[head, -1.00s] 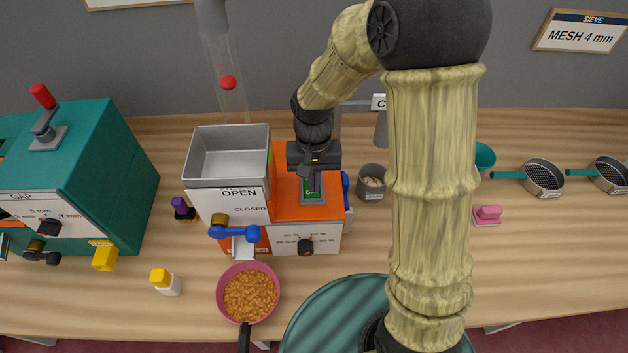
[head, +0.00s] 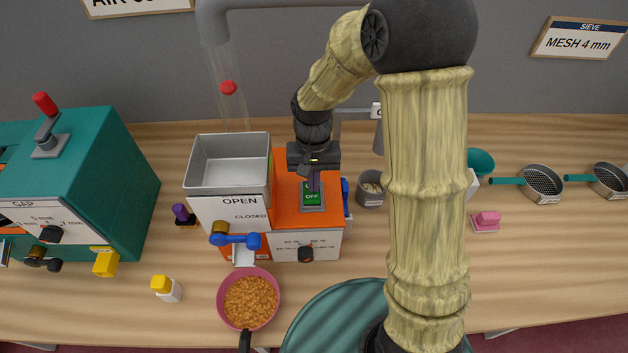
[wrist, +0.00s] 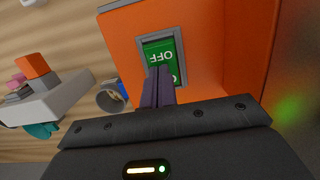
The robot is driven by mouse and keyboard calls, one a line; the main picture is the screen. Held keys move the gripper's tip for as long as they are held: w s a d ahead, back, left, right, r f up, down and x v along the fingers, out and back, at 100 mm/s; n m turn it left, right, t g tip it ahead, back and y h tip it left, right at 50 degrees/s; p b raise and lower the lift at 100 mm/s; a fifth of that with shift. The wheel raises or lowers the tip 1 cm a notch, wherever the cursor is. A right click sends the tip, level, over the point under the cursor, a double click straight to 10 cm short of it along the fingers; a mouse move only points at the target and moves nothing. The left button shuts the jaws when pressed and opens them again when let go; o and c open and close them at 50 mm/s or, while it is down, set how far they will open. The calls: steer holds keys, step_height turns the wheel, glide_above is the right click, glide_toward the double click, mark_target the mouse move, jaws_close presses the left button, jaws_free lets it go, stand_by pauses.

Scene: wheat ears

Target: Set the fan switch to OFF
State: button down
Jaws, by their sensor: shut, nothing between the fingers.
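The fan switch (head: 312,198) is a green rocker in a grey frame on top of the orange machine (head: 286,213). Its face reads OFF in the head view, and OFF also reads on the rocker in the wrist view (wrist: 157,52). My gripper (head: 314,184) points down over the far part of the switch. In the wrist view its purple-grey fingers (wrist: 157,76) are together and empty, covering part of the rocker. I cannot tell whether the fingertips touch it.
A grey hopper (head: 229,165) and a clear tube with a red ball (head: 228,88) stand left of my gripper. A blue-handled lever (head: 236,240) is on the machine's front. A pan of grain (head: 250,302) sits below. A grey cup (head: 370,190) stands right.

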step_height(320, 180, up, 10)
steer(key=w+p, duration=0.2)
steer(key=p, duration=0.6)
steer(key=shift+f, duration=0.15)
steer(key=shift+w, duration=0.1)
